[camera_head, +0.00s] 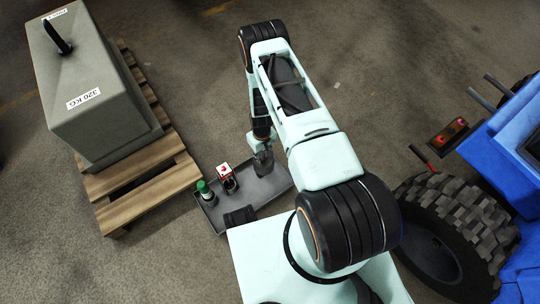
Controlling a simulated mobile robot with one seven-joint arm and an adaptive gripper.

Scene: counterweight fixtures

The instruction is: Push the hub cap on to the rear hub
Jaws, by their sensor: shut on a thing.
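My gripper (263,160) points down over the far right part of a grey tray and is shut on a dark grey piece that I can barely make out. It appears to be the hub cap, but its shape is mostly hidden by the fingers. The rear wheel (462,213) of the blue vehicle, with a chunky dark tyre, is at the right. Its dark rear hub (428,250) faces left and is seen at a steep angle. My gripper is well to the left of the hub and apart from it.
The tray (278,187) holds a green-capped bottle (205,192) and a red-and-white item (226,172). A grey counterweight (95,85) stands on a wooden pallet (150,190) at left. The blue vehicle body (505,135) has a red-orange lamp (449,135).

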